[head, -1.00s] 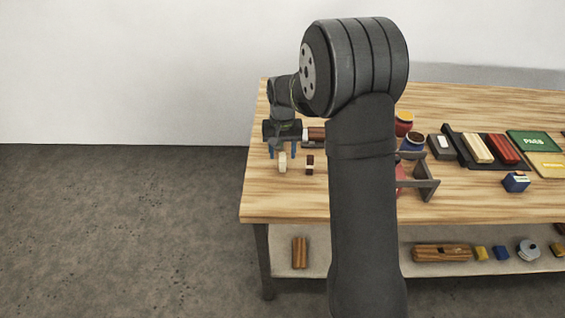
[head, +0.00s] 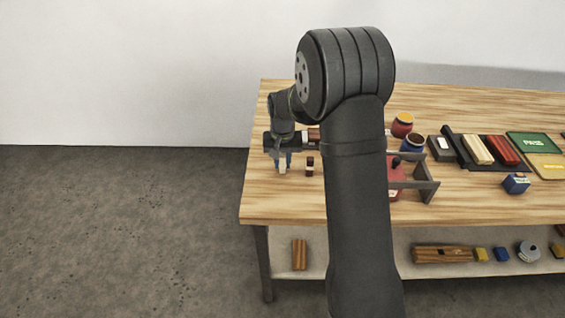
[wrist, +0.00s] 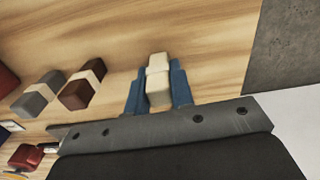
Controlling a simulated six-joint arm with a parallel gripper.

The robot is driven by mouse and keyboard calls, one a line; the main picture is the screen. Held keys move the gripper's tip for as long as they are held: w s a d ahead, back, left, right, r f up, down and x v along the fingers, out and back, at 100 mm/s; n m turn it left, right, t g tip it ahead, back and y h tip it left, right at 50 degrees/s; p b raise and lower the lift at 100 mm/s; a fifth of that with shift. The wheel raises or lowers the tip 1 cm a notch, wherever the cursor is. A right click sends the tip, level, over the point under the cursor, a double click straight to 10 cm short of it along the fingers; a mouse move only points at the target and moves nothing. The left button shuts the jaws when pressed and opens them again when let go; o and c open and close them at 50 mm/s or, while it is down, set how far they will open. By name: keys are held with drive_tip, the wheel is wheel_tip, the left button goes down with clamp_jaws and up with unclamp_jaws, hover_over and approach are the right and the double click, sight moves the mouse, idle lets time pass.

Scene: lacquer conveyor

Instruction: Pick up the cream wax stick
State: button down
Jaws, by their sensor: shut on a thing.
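The cream wax stick (wrist: 157,88) stands between the blue fingers of my gripper (wrist: 158,92) in the wrist view, with a paler band around its middle. The fingers are shut on its two sides. In the head view my gripper (head: 283,162) is low over the left end of the table, and only a small part of the cream stick (head: 283,169) shows between the fingers. From these views I cannot tell whether the stick touches the table.
A dark brown stick with a pale band (wrist: 82,90) and a grey one (wrist: 36,98) stand beside it. My arm hides part of the table. Jars (head: 402,125), a grey rack (head: 428,186) and a dark tray (head: 462,148) lie to the right. The table's left edge is close.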

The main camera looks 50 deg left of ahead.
sight(282, 155)
drive_tip(key=shift+r, duration=0.5)
wheel_tip(282, 155, up, 3)
drive_tip(key=w+d+r, duration=0.5)
drive_tip(key=d+r, duration=0.2)
drive_tip(key=d, duration=0.3)
drive_tip(key=w+a, duration=1.2)
drive_tip(key=w, duration=0.3)
drive_tip(key=shift+s+f, duration=0.15)
drive_tip(key=shift+f, duration=2.9)
drive_tip(key=shift+w+d+f, duration=0.25)
drive_tip(key=shift+w+f, duration=0.05)
drive_tip(key=shift+f, duration=0.3)
drive_tip(key=shift+w+d, duration=1.85)
drive_tip(key=shift+d, duration=0.05)
drive_tip(key=shift+s+a, duration=2.2)
drive_tip(key=shift+a, duration=0.05)
wheel_tip(282, 155, up, 8)
